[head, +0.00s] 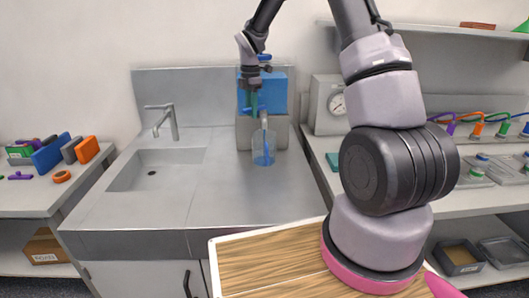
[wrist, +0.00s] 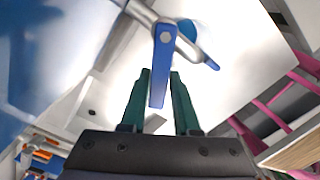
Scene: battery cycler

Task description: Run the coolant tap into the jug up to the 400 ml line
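The clear, blue-tinted jug (head: 263,152) stands upright on the steel counter, below the pale tap spout (head: 264,122). Its markings and liquid level are too small to read. The blue coolant tank (head: 276,90) sits on a grey block behind. My gripper (head: 253,108) points down in front of the tank, at the tap.
A sink (head: 155,172) with a faucet (head: 165,120) is to the left. A grey box with a gauge (head: 328,105) stands right of the tank. The counter in front of the jug is clear. A wooden board (head: 265,260) is in the foreground.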

